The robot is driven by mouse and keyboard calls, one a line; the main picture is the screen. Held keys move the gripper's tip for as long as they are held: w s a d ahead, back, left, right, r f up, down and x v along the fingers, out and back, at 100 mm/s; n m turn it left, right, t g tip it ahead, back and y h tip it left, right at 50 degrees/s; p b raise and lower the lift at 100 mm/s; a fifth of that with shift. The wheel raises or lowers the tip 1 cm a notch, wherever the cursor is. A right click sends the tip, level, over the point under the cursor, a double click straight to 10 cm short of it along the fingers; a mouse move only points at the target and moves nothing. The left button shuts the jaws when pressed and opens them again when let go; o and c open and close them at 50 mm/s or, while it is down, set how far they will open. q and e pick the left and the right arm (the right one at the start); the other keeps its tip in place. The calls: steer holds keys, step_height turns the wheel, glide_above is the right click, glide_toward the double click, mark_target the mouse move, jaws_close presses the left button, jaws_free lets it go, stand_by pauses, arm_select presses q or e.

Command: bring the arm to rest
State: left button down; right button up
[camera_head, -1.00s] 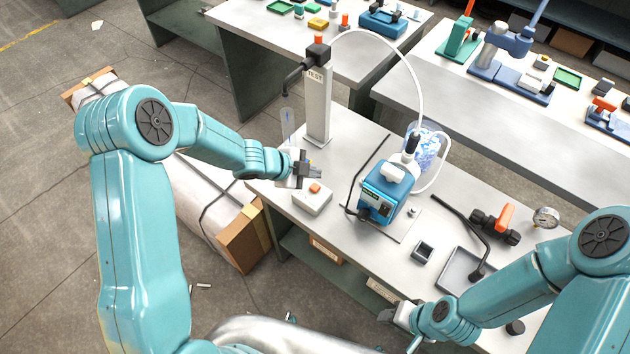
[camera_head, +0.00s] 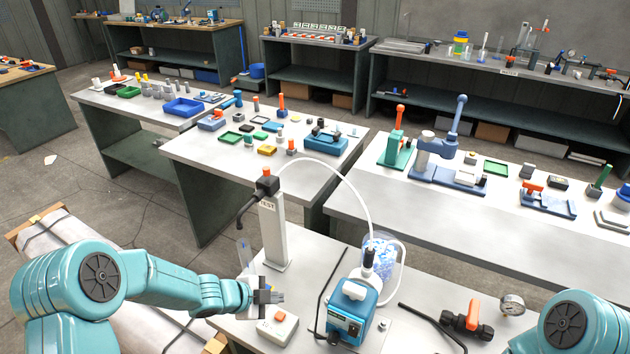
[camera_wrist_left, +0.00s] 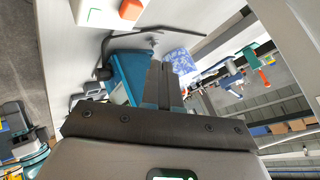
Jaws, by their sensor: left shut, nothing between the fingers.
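My left gripper (camera_head: 270,297) is shut and empty, held over the near table beside a white box with an orange button (camera_head: 276,326). In the left wrist view its two dark fingers (camera_wrist_left: 163,85) lie together, with the blue pump behind them. My left arm comes in from the left and is bent at the elbow. Of my right arm only a teal joint shows at the lower right edge; its gripper is out of the picture.
A grey post (camera_head: 273,232) with a black spout stands behind the gripper, with a clear cylinder (camera_head: 244,256) close by. The blue pump (camera_head: 352,309) stands to the right, joined by tubing to a container (camera_head: 379,257). A valve with an orange handle (camera_head: 472,318) lies further right.

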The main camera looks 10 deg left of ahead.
arm_select(q)
steer(key=s+d+f, duration=0.1)
steer(key=s, duration=0.1)
steer(key=s+d+f+n+g, duration=0.1)
steer(key=s+d+f, duration=0.1)
steer(key=s+d+f+n, duration=0.1)
steer(key=s+f, duration=0.1)
steer(key=shift+d+g, duration=0.15)
steer(key=shift+g, duration=0.25)
steer(key=s+f+n+g+y, duration=0.1)
steer(key=s+f+n+g, duration=0.1)
steer(key=s+n, duration=0.7)
steer(key=s+f+n+g+y, duration=0.1)
steer(key=s+f+n+g, duration=0.1)
steer(key=s+f+n, duration=0.3)
steer(key=s+n, duration=0.3)
steer(key=s, duration=0.3)
steer(key=shift+s+d+f+n+b, duration=0.2)
steer(key=shift+s+d+n+b, duration=0.05)
steer(key=shift+s+n+b, duration=0.15)
stand_by(4.6)
